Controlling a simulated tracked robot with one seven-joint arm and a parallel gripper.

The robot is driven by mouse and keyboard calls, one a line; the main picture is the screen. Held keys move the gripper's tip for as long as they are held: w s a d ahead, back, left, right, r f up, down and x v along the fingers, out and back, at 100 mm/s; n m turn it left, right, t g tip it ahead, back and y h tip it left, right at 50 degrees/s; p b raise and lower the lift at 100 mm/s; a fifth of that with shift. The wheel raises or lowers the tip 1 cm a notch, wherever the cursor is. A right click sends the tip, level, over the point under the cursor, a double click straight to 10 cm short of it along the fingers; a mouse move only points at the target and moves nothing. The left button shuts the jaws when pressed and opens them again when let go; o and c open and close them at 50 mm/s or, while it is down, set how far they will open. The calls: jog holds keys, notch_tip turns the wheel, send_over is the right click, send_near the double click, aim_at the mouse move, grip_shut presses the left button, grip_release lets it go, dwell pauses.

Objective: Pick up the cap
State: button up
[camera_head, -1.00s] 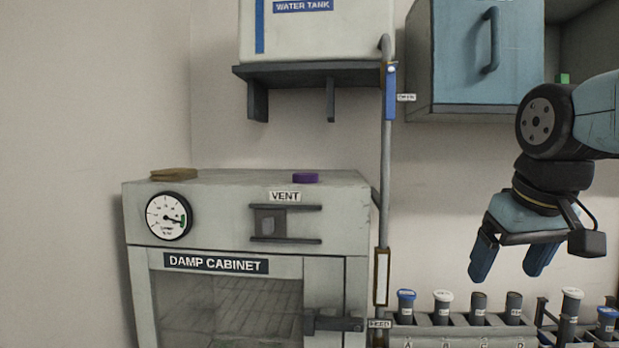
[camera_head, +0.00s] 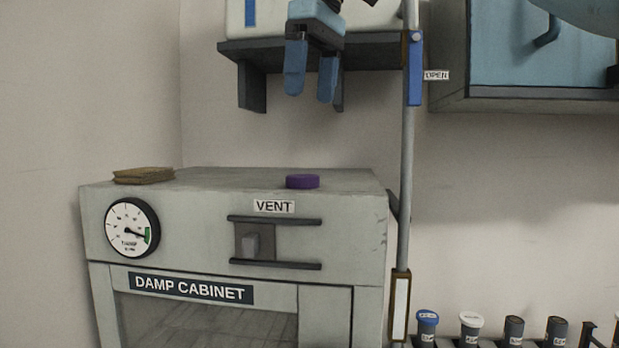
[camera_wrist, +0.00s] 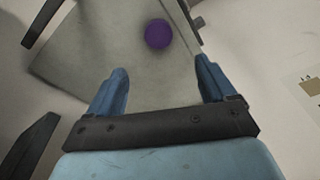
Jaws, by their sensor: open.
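A purple cap (camera_head: 302,181) lies flat on top of the damp cabinet (camera_head: 215,178), near its front edge above the VENT label. My gripper (camera_head: 310,98) is open and empty, pointing down, well above the cabinet top and roughly over the cap. In the wrist view the cap (camera_wrist: 158,34) shows as a purple disc beyond my open fingers (camera_wrist: 160,88), midway between them and apart from both.
A brown flat item (camera_head: 144,175) lies on the cabinet's top left. A shelf (camera_head: 252,85) under the water tank is close to my gripper. A vertical pipe (camera_head: 406,180) with a blue handle (camera_head: 415,75) stands right of the cabinet. Capped tubes (camera_head: 470,325) stand lower right.

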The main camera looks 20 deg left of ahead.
send_over(304, 176)
notch_tip(304, 176, down, 8)
jog(key=shift+w+f, duration=0.1)
jog(key=shift+f, duration=2.65)
jog(key=c, duration=1.1)
